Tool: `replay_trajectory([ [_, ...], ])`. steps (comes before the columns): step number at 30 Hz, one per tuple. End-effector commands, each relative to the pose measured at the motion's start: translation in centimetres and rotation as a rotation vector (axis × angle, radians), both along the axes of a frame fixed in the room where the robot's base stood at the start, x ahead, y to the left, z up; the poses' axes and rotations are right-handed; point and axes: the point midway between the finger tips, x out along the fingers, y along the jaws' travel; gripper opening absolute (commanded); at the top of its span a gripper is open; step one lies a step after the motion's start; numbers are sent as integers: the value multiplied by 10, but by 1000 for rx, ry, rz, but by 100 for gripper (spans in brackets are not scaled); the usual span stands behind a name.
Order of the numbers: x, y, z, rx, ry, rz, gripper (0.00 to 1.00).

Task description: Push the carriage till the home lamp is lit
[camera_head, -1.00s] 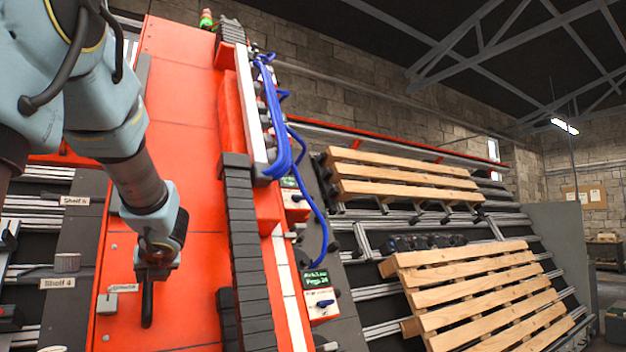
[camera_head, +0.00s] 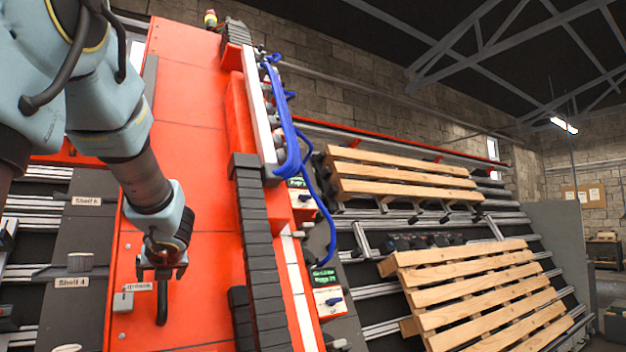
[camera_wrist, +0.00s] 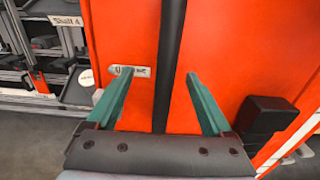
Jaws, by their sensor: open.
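The carriage is a tall orange panel (camera_head: 185,210) in the head view, and it fills most of the wrist view (camera_wrist: 225,60). A black upright handle (camera_head: 161,308) stands in front of its lower part; it crosses the wrist view as a dark bar (camera_wrist: 169,60). My gripper (camera_head: 163,268) is open, with its green fingers (camera_wrist: 158,90) on either side of the bar and gaps visible on both sides.
Grey shelving with a "Shelf 4" label (camera_head: 72,283) is left of the carriage. A black cable chain (camera_head: 257,250), blue hoses (camera_head: 290,140) and a control box with a green display (camera_head: 326,280) line its right side. Wooden pallets (camera_head: 480,290) lean further right.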

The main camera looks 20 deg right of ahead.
Motion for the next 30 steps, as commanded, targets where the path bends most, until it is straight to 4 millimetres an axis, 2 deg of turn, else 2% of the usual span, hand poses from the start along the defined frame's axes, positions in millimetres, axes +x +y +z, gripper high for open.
replay_trajectory([
  [11,-5,0,4,-1,0,3,85],
  [30,-59,-6,34,-1,0,3,85],
])
